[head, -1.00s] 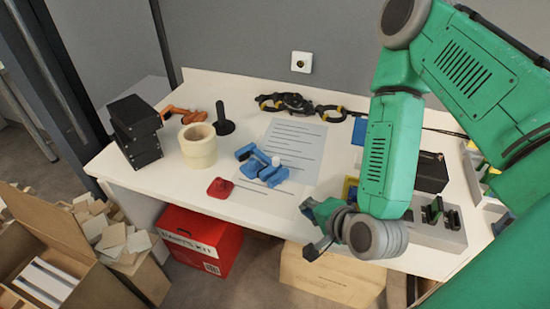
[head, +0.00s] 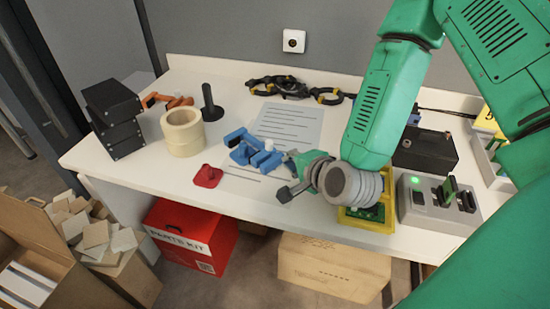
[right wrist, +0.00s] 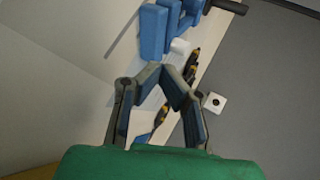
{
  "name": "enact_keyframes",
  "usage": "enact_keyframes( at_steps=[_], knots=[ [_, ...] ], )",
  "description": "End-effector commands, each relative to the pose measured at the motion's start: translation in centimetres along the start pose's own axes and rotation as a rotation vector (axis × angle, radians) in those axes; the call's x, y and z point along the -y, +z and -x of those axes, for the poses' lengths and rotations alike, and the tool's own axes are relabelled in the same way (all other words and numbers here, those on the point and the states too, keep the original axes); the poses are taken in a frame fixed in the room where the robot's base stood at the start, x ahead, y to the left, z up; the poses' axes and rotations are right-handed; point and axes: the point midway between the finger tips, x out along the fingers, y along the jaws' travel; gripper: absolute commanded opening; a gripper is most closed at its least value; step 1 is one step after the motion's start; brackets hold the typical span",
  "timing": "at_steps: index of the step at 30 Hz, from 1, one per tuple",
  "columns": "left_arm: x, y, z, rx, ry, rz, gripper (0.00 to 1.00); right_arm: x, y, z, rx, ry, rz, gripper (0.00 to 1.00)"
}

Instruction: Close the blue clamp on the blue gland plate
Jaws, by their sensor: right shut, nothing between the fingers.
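The blue clamp (head: 238,137) sits on the white table near its middle, with a white knob and a blue base with raised blocks (head: 266,160). I cannot clearly separate the clamp from the blue gland plate, or tell the lever's exact position. The blue parts also show at the top of the right wrist view (right wrist: 155,32), beyond the fingertips. My right gripper (head: 287,178) is just right of and in front of the blue parts in the head view. Its fingers (right wrist: 162,70) are shut and empty. My left gripper is out of view.
A red piece (head: 207,176) lies left of the blue parts. A yellow tray (head: 366,222) and grey device (head: 436,212) are on the right.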

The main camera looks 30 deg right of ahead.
Motion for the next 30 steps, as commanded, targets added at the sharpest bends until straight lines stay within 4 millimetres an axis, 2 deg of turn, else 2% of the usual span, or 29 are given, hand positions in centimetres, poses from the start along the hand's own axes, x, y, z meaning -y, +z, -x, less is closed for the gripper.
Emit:
enact_keyframes(
  at_steps=[3,9,15,26,30],
  knots=[
    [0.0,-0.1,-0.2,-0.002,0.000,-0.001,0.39,0.2,0.2,-2.5,-0.001,-0.003,0.004,0.00],
    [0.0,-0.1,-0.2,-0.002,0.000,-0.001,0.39,1.8,0.5,-5.0,0.000,-0.004,0.005,0.00],
    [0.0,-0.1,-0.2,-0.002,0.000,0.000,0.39,2.3,0.4,-6.0,0.001,-0.002,0.004,0.00],
    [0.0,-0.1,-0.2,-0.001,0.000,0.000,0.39,2.3,0.2,-6.2,0.001,-0.001,0.001,0.00],
    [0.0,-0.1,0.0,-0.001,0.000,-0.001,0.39,2.9,0.6,-7.3,-0.001,-0.001,0.000,0.00]
  ],
)
